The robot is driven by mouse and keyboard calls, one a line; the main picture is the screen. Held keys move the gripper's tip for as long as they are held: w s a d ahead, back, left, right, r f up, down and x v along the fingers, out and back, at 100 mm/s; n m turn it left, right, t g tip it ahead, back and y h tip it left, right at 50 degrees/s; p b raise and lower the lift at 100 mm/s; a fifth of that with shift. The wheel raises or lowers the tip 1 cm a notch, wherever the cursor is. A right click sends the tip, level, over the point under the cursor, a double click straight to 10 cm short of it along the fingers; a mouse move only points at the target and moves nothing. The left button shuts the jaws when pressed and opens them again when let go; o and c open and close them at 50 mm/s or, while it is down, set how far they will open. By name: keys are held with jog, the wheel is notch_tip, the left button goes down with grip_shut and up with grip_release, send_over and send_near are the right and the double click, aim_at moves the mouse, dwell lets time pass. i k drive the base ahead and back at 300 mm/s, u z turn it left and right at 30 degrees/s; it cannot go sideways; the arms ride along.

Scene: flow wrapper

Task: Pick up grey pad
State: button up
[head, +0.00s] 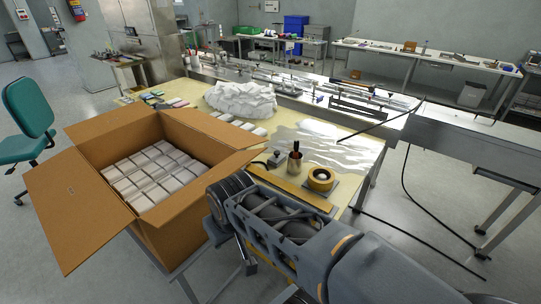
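Several small flat pads in different colours lie in a cluster at the left back of the yellow table (345,150), behind the open carton. One dark greyish pad (157,93) is at the far side of this cluster, but it is too small to tell for sure that it is the grey pad. Pinkish and greenish pads (173,103) lie close to it. My arm fills the lower middle of the head view, well in front of the pads. I cannot make out my gripper's fingers.
An open cardboard carton (72,205) full of white packs stands at the left, its flaps spread. A teal chair (28,120) stands far left.

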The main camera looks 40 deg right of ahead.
aim_at(276, 160)
jog(key=z, duration=2.05)
jog(key=k, duration=0.7)
jog(key=u, duration=0.7)
jog(key=i, duration=1.45)
